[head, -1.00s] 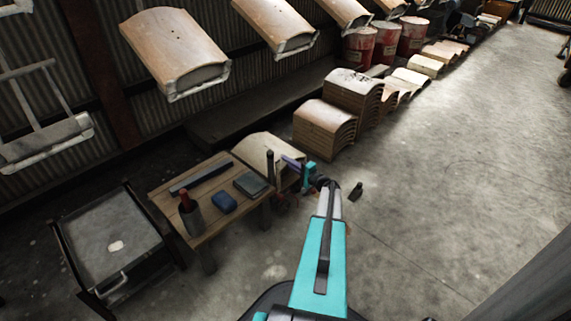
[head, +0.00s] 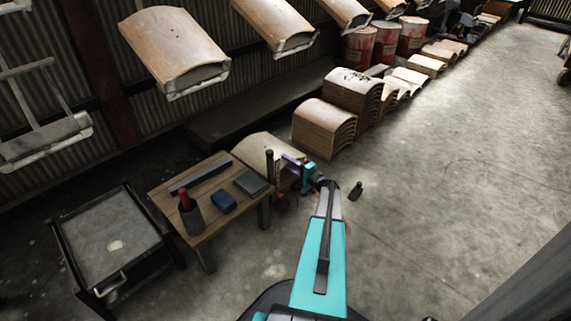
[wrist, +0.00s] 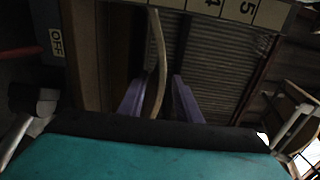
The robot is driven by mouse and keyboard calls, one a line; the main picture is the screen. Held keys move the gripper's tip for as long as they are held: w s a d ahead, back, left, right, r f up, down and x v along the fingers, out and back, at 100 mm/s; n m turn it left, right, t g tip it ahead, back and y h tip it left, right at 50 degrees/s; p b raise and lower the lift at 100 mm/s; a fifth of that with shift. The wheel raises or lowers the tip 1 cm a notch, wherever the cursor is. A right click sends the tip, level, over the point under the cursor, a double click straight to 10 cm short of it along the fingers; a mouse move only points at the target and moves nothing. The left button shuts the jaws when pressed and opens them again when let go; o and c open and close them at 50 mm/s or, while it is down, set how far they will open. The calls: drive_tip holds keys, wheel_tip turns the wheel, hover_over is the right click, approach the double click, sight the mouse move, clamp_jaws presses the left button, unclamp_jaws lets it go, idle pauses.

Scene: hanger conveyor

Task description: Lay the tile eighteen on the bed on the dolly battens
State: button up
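My gripper (head: 303,172) is low beside the far right end of the wooden table, close to a pale curved panel (head: 266,147). In the wrist view its two purple fingers (wrist: 160,98) stand apart, with a thin curved tan edge (wrist: 157,50) running between them. There seems to be a gap on both sides of that edge, and nothing looks clamped. No number eighteen is readable on any tile, so I cannot tell which one it is. I cannot make out the dolly battens; the table and my arm hide part of that area.
The wooden table (head: 205,235) holds a bottle in a dark holder (head: 189,212), a blue block (head: 223,202) and other items. A grey-topped cart (head: 110,240) stands left. Curved stacks (head: 322,128) stand behind; curved panels (head: 172,45) hang above.

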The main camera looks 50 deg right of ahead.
drive_tip(key=shift+s+r+p, duration=0.2)
drive_tip(key=shift+s+p, duration=0.1)
drive_tip(key=shift+s, duration=0.45)
drive_tip(key=s+p, duration=0.3)
drive_tip(key=s, duration=0.9)
drive_tip(key=shift+s+a+p, duration=0.15)
drive_tip(key=shift+a+p, duration=0.25)
drive_tip(key=shift+a, duration=0.05)
